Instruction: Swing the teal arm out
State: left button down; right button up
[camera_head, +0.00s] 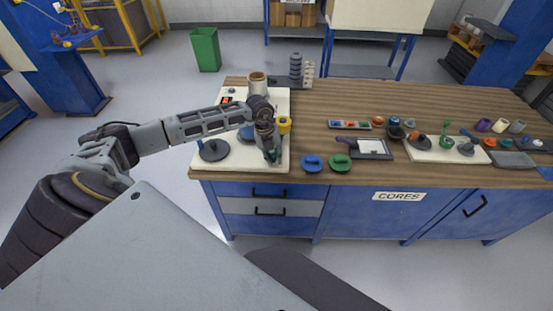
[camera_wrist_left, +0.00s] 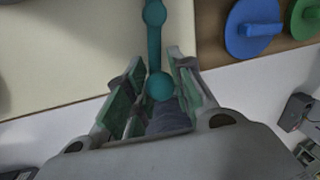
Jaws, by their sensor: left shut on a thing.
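The teal arm (camera_wrist_left: 155,45) is a thin bar with rounded knobs, seen in the left wrist view running from the top edge down between my fingers. My left gripper (camera_wrist_left: 158,60) is shut on it, with one finger on each side of the bar near its lower knob. In the head view my left gripper (camera_head: 271,157) is low over the front right part of a cream board (camera_head: 228,163) on the bench. The gripper hides most of the teal arm there, so its pivot and angle cannot be told. My right gripper is not in view.
A dark disc with a post (camera_head: 213,150) stands on the board at left. Blue (camera_head: 312,163) and green (camera_head: 340,162) discs lie just right of the board. A yellow-topped piece (camera_head: 284,125) stands close to my gripper. A tray (camera_head: 372,149) and several small parts lie further right.

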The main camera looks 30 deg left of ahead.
pick_arm(q)
jog(key=shift+a+m, duration=0.25)
jog(key=shift+m, duration=0.15)
jog(key=shift+s, duration=0.1)
jog(key=shift+a+m+b, duration=0.15)
jog(key=shift+m+b, duration=0.2)
jog(key=shift+m, duration=0.05)
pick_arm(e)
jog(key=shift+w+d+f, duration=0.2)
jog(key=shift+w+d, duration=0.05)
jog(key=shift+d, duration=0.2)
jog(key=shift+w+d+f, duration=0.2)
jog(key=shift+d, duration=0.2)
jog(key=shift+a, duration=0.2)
pick_arm(q)
jog(key=c, duration=1.2)
grip_release()
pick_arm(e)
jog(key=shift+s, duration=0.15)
pick_arm(q)
jog(key=shift+r, duration=0.15)
jog(key=shift+s+a+r, duration=0.2)
jog(key=shift+a+r, duration=0.15)
jog(key=shift+r, duration=1.55)
jog(key=shift+s+a+r, duration=0.2)
jog(key=shift+a+r, duration=0.15)
jog(key=shift+r, duration=1.6)
jog(key=shift+s+a+r, duration=0.2)
jog(key=shift+a+r, duration=0.15)
jog(key=shift+r, duration=1.55)
